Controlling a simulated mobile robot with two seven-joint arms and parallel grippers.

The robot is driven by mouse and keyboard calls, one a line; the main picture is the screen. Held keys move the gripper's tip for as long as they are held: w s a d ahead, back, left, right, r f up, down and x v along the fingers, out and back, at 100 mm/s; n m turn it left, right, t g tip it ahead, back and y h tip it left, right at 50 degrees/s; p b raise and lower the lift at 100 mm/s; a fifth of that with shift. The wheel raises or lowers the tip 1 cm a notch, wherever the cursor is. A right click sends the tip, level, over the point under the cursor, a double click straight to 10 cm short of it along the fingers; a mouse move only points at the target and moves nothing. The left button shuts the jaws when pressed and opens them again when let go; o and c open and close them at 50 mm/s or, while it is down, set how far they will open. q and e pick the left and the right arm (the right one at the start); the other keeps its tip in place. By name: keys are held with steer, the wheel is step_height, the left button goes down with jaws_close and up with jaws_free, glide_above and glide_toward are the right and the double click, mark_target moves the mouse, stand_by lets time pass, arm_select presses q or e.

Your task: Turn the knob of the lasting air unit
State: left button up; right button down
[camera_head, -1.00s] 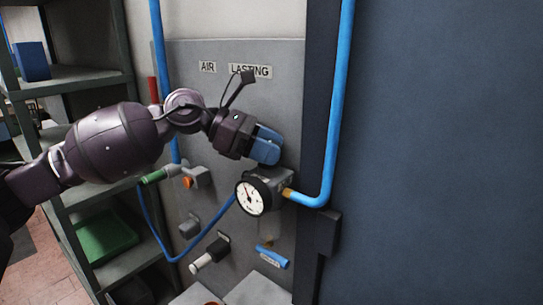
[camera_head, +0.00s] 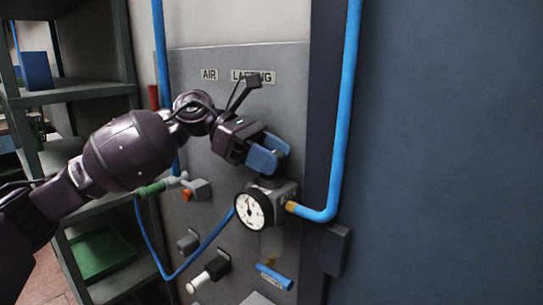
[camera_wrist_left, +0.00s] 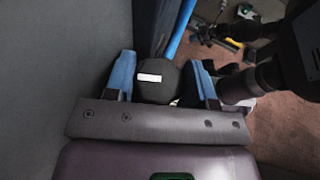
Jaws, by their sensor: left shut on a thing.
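The lasting air unit (camera_head: 284,191) is mounted on the grey panel under the "AIR" and "LASTING" labels, with a round white gauge (camera_head: 251,210) on its front. Its dark round knob (camera_wrist_left: 157,85), with a white mark, shows between the blue fingers in the left wrist view. My left gripper (camera_head: 268,155) is above the unit, pointing down, and is shut on the knob. In the head view the fingers hide the knob.
A blue pipe (camera_head: 345,120) runs down to the unit's right side. Below are a blue-handled valve (camera_head: 274,277), a white-ended fitting (camera_head: 203,278) and a blue hose (camera_head: 203,255). A green-ended fitting (camera_head: 152,189) is at left. A shelf rack (camera_head: 75,98) stands further left.

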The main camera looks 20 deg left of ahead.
arm_select(q)
steer(key=o, duration=0.6)
steer(key=shift+o, duration=0.2)
steer(key=shift+a, duration=0.25)
steer(key=v, duration=1)
steer(key=shift+r, duration=0.15)
steer(key=shift+a, duration=0.1)
